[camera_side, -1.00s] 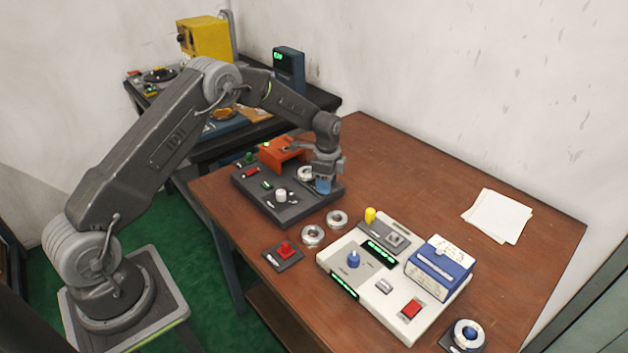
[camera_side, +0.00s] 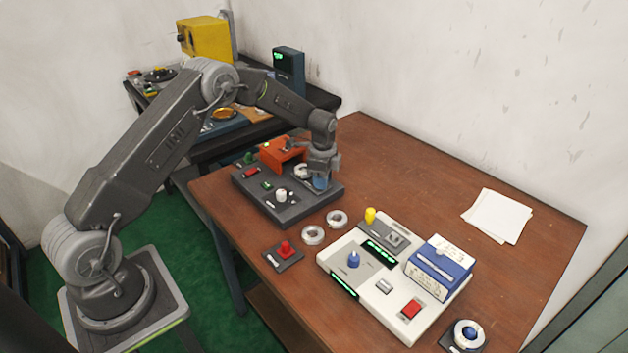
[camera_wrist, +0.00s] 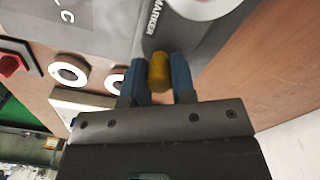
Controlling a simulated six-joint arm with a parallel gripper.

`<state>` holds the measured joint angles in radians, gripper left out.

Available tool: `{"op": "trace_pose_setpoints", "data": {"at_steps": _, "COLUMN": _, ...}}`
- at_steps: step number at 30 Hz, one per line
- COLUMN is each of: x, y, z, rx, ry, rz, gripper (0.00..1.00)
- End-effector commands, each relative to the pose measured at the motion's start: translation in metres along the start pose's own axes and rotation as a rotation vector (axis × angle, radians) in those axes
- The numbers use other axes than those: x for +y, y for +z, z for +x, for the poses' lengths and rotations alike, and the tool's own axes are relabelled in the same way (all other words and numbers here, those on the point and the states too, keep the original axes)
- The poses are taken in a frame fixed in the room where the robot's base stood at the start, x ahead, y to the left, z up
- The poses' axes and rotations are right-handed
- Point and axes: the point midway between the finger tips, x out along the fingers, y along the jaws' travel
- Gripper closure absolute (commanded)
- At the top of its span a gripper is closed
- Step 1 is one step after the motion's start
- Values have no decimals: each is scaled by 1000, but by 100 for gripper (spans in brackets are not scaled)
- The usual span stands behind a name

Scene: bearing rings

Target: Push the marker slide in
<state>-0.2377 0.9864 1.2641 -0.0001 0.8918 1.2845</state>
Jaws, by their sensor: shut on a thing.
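In the wrist view a yellow, rounded knob (camera_wrist: 159,73) stands between my two blue fingers, beside the printed word MARKER. I take it for the marker slide's handle. My gripper (camera_wrist: 159,80) is shut on it. In the side view my gripper (camera_side: 320,184) is low over the right end of the dark grey unit (camera_side: 285,209). It hides the yellow knob there. How far in the slide sits cannot be told. A metal ring (camera_side: 302,171) lies on the unit just left of my gripper.
An orange block (camera_side: 282,153) stands on the unit's far side, a white knob (camera_side: 281,195) nearer. Two rings (camera_side: 313,235) and a red button box (camera_side: 285,249) lie in front. A white panel (camera_side: 338,260) carries a blue box (camera_side: 440,267). The table's far right is mostly clear.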

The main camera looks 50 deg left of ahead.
Motion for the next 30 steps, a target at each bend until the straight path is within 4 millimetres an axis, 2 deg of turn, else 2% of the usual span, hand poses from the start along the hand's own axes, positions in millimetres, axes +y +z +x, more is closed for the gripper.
{"op": "trace_pose_setpoints", "data": {"at_steps": 30, "x": -30, "y": 51, "z": -1, "rx": 1, "ry": -3, "rz": -1, "gripper": 93}}
